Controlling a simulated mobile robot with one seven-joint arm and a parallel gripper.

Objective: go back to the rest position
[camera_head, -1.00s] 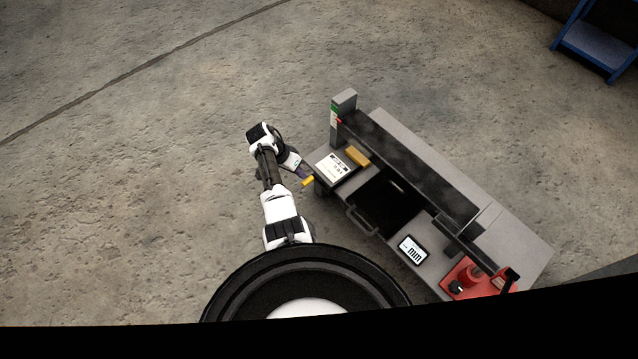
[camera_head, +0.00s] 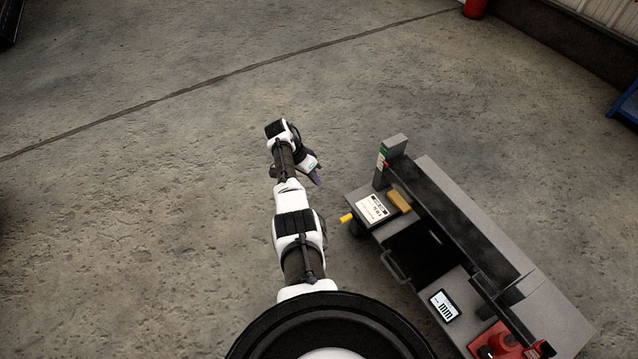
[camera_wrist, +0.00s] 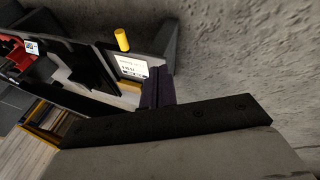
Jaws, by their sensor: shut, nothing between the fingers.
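My gripper (camera_head: 317,181) hangs over bare floor at the end of my arm, left of the workbench (camera_head: 550,310) in the head view. Its purple-grey fingers are shut and hold nothing. In the wrist view my gripper (camera_wrist: 158,88) shows as dark fingers at the middle, with the bench behind to the left. A gap separates it from the bench and from the yellow handle (camera_head: 346,218) at the bench's left end. The yellow handle also shows in the wrist view (camera_wrist: 122,40).
The bench carries a white labelled panel (camera_head: 372,210), a tan block (camera_head: 399,201), an open dark drawer or recess (camera_head: 415,250), a small display (camera_head: 445,306) and a red device (camera_head: 495,342). A grey post (camera_head: 390,160) stands at its far left corner. The floor left of my arm is clear.

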